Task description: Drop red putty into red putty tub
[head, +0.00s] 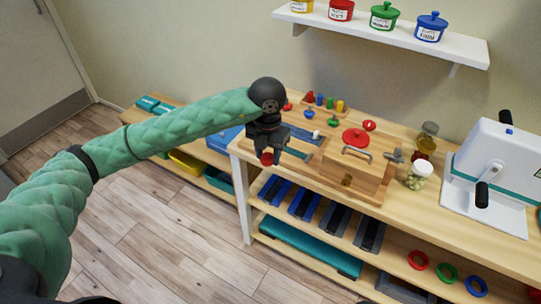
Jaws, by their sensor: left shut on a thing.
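My left gripper (269,155) is over the left front edge of the wooden table, pointing down. It is shut on a small red lump (267,159), which looks like the red putty and is partly hidden by the fingers. A red tub (341,11) with a white label stands on the white wall shelf, between a yellow tub and a green tub. Its top is near the picture's upper edge. The label is too small to read surely. My right gripper is not in view.
The table (455,213) holds a wooden box (352,175) with a red disc (355,137) on top, a jar of green items (418,175) and a white machine (492,170). A green tub (384,17) and a blue tub (430,28) stand on the wall shelf (440,48).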

